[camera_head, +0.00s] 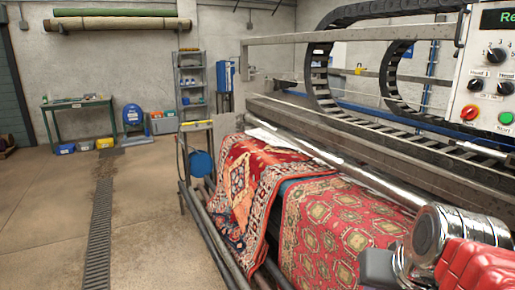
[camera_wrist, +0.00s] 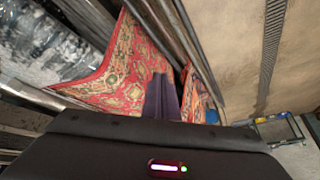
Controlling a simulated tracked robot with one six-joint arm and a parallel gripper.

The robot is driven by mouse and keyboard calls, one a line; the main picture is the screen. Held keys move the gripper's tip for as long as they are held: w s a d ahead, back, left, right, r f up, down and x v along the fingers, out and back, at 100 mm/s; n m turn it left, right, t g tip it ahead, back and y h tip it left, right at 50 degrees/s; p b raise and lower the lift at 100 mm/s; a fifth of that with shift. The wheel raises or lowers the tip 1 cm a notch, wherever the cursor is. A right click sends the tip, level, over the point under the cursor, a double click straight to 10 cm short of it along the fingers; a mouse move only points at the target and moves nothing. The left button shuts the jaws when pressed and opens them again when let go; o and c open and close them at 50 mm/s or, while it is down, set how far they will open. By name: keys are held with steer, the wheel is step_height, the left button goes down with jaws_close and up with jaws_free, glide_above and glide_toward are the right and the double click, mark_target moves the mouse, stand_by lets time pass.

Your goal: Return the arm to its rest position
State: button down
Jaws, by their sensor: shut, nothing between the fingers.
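My gripper (camera_wrist: 161,78) shows in the wrist view as two dark fingers pressed together with nothing between them. They point toward the red patterned rug (camera_wrist: 108,70), which lies behind them in the picture. I cannot tell how far the fingertips are from the rug. In the head view, part of my arm shows at the lower right, with a silver joint and a red ribbed cover. The gripper's fingers cannot be made out there. The rug machine (camera_head: 350,128) stands close on the right, with a front rug (camera_head: 240,180) and a second red rug (camera_head: 325,235) draped over it.
Metal rails run along the machine's front edge. A control panel (camera_head: 492,85) hangs at the upper right, near a looped black cable chain (camera_head: 318,75). A shelf ladder (camera_head: 190,85) and a green table (camera_head: 78,104) stand farther back. The floor at left is clear, with a drain grate (camera_head: 98,225).

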steer(key=s+a+f+n, duration=0.2)
steer(key=s+a+f, duration=0.3)
steer(key=a+f, duration=0.1)
steer(key=shift+s+n, duration=0.3)
steer(key=shift+s, duration=0.1)
steer(key=shift+s+a, duration=0.1)
steer(key=shift+s, duration=0.05)
